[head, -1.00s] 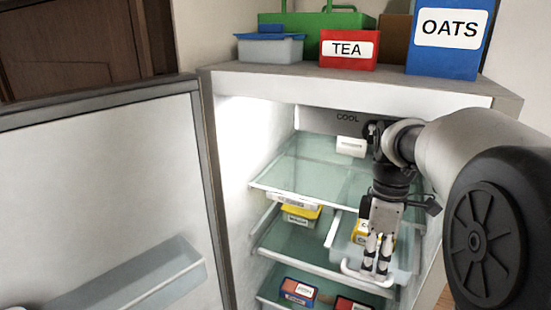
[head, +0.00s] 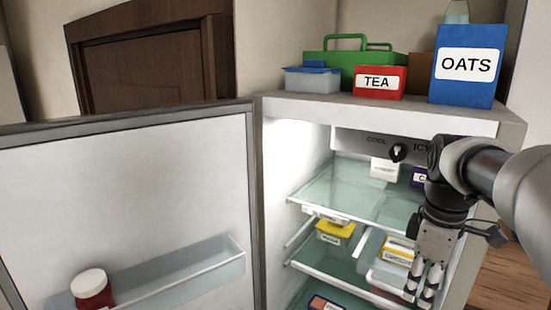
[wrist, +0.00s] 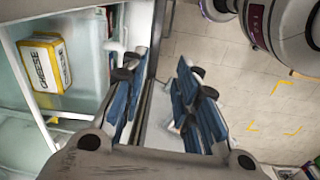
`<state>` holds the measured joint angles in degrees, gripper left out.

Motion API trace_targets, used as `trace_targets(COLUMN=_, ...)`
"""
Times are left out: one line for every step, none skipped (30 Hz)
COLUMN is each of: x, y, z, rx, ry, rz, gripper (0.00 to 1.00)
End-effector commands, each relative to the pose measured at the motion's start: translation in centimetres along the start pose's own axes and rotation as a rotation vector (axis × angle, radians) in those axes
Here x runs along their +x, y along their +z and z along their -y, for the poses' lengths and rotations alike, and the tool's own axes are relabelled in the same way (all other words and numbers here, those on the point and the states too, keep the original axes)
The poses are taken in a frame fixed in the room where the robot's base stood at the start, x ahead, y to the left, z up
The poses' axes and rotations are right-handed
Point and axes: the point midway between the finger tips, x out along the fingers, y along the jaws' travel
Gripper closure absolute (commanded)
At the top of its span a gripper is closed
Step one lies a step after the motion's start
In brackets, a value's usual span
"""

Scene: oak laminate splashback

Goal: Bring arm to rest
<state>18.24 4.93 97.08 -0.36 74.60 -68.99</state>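My gripper (head: 424,284) points down at the front right of the open fridge (head: 285,160), beside a clear drawer or bin (head: 383,283). In the wrist view my gripper (wrist: 163,88) is open, its blue-padded fingers apart with nothing between them. My arm (head: 500,180) comes in from the right. In the wrist view a yellow and white cheese box (wrist: 46,62) lies in the clear bin, left of the fingers. I cannot tell whether the fingers touch the bin or the fridge edge.
The fridge door (head: 130,200) stands open at left, with a red jar (head: 92,289) on its shelf. Yellow-and-white boxes (head: 334,233) sit on the fridge shelves. A tea box (head: 378,82) and an oats box (head: 466,66) stand on top. Bare floor (wrist: 230,95) shows right of the fingers.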

Motion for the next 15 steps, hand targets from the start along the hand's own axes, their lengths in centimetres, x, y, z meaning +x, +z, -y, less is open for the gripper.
trace_targets(x=1.1, y=-0.1, z=0.8, rx=0.016, ry=0.007, rz=-0.004, gripper=0.72)
trace_targets(x=1.6, y=-0.2, z=1.2, rx=0.028, ry=0.012, rz=-0.007, gripper=0.72)
trace_targets(x=2.0, y=-0.3, z=1.8, rx=0.047, ry=0.020, rz=-0.011, gripper=0.72)
trace_targets(x=2.5, y=-0.3, z=2.2, rx=0.064, ry=0.024, rz=-0.014, gripper=0.72)
trace_targets(x=3.0, y=-0.4, z=2.7, rx=0.080, ry=0.030, rz=-0.017, gripper=0.72)
trace_targets(x=3.7, y=-0.5, z=3.5, rx=0.103, ry=0.038, rz=-0.023, gripper=0.72)
trace_targets(x=4.3, y=-0.5, z=4.0, rx=0.122, ry=0.045, rz=-0.028, gripper=0.72)
trace_targets(x=5.0, y=-0.6, z=4.7, rx=0.144, ry=0.052, rz=-0.034, gripper=0.72)
trace_targets(x=6.0, y=-0.6, z=5.7, rx=0.175, ry=0.061, rz=-0.042, gripper=0.72)
trace_targets(x=6.9, y=-0.6, z=6.4, rx=0.201, ry=0.069, rz=-0.049, gripper=0.72)
trace_targets(x=7.9, y=-0.7, z=7.3, rx=0.229, ry=0.076, rz=-0.057, gripper=0.72)
trace_targets(x=9.3, y=-0.6, z=8.5, rx=0.269, ry=0.087, rz=-0.070, gripper=0.72)
trace_targets(x=10.4, y=-0.6, z=9.4, rx=0.300, ry=0.095, rz=-0.081, gripper=0.72)
trace_targets(x=11.5, y=-0.6, z=10.3, rx=0.331, ry=0.102, rz=-0.091, gripper=0.72)
trace_targets(x=12.9, y=-0.5, z=11.5, rx=0.374, ry=0.112, rz=-0.108, gripper=0.72)
